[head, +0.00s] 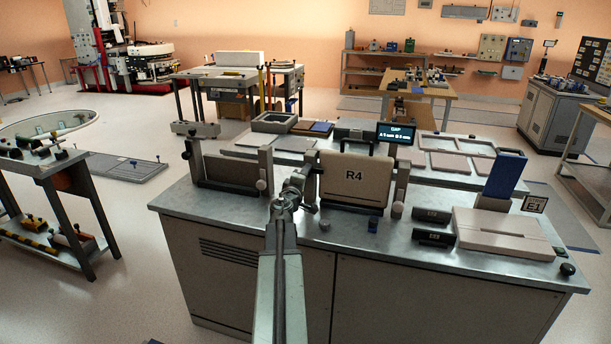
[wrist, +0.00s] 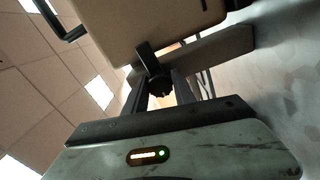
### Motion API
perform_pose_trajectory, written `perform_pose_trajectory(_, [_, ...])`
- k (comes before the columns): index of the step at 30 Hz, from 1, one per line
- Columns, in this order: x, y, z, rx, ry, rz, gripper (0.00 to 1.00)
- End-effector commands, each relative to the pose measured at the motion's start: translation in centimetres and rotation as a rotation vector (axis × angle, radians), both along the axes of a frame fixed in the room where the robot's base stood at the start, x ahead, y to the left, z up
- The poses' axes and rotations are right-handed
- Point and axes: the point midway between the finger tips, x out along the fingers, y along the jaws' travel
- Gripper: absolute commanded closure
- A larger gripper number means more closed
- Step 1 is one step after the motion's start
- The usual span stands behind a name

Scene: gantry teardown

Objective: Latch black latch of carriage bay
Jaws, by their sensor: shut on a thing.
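The carriage bay holds a beige box marked R4 (head: 353,178), upright between two short grey posts on the bench. My gripper (head: 297,186) is at the bay's left post, just left of the box, and hides much of that post. In the wrist view, my gripper (wrist: 162,88) has its fingers closed around a black latch (wrist: 147,58), a dark round hub with a flat lever sticking up from it. The beige box also shows above it in the wrist view (wrist: 150,22). A pale knob (head: 397,209) is on the right post.
Left of my gripper stands another bay (head: 228,172) with grey posts. To the right are two black blocks (head: 432,216), a pale flat plate (head: 505,232) and a blue upright piece (head: 506,174). The front-left bench top is clear.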

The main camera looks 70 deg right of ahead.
Motion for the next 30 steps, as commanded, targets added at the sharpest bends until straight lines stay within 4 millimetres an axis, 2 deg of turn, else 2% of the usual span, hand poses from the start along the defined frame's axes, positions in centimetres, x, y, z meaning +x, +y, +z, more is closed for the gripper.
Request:
perform_pose_trajectory(9, [0.00, 0.01, -0.02, 0.004, -0.080, 0.001, 1.00])
perform_pose_trajectory(22, [-0.02, 0.03, -0.04, 0.005, -0.090, 0.000, 1.00])
perform_pose_trajectory(23, [-0.02, 0.03, -0.04, 0.005, -0.090, 0.000, 0.66])
perform_pose_trajectory(25, [-0.01, 0.04, -0.05, 0.005, -0.089, 0.000, 0.47])
perform_pose_trajectory(30, [0.09, 0.01, -0.04, 0.006, -0.088, 0.001, 0.47])
